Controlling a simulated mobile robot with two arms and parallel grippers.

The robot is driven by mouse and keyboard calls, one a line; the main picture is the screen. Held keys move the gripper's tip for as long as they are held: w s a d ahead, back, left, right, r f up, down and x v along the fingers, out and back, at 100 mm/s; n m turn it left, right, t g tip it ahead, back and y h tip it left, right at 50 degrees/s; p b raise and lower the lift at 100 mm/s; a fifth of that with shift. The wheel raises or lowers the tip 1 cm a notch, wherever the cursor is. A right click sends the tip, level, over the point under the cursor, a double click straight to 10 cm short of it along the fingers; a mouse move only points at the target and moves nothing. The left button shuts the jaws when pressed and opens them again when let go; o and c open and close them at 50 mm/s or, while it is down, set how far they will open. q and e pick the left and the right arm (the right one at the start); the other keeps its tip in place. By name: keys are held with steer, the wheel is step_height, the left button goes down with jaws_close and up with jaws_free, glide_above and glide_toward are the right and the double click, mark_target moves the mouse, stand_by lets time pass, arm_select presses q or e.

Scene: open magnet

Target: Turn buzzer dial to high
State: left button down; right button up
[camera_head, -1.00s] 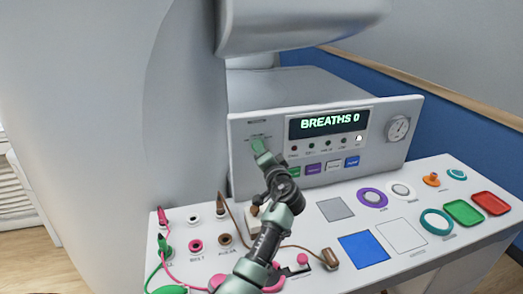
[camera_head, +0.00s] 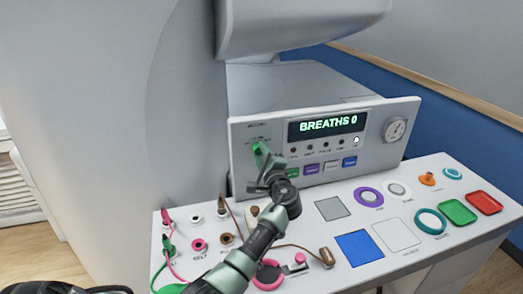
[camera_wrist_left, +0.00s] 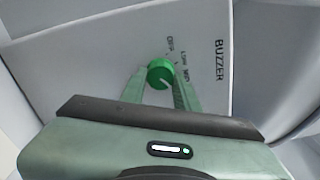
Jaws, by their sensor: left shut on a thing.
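The buzzer dial (camera_wrist_left: 160,73) is a round green knob with a white pointer line, on a pale panel marked BUZZER. The labels OFF, LOW and MED show around it in the left wrist view; the high label cannot be made out. My left gripper (camera_wrist_left: 161,88) is shut on the dial, with one green finger on each side. In the head view my left gripper (camera_head: 262,152) reaches the left part of the console front (camera_head: 242,185) and covers most of the dial. My right gripper is not in view.
A display reading BREATHS 0 (camera_head: 328,124), coloured buttons (camera_head: 311,169) and a gauge (camera_head: 395,129) are right of the dial. Below, a white table (camera_head: 300,225) holds coloured pads, rings, trays and sockets with cables. A grey housing (camera_head: 300,25) overhangs the console.

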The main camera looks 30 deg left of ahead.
arm_select(q)
steer(key=shift+r+m+p, duration=0.25)
steer(key=shift+m+p, duration=0.15)
steer(key=shift+m, duration=0.5)
steer(key=c, duration=1.1)
jaws_free()
steer(key=shift+o, duration=0.2)
steer(key=shift+w+f, duration=0.1)
steer(key=shift+f, duration=0.1)
steer(key=b+v, duration=0.1)
steer(key=v, duration=0.6)
steer(key=shift+s+d+b, duration=0.2)
steer(key=shift+s+b, duration=0.1)
steer(key=shift+b, duration=0.1)
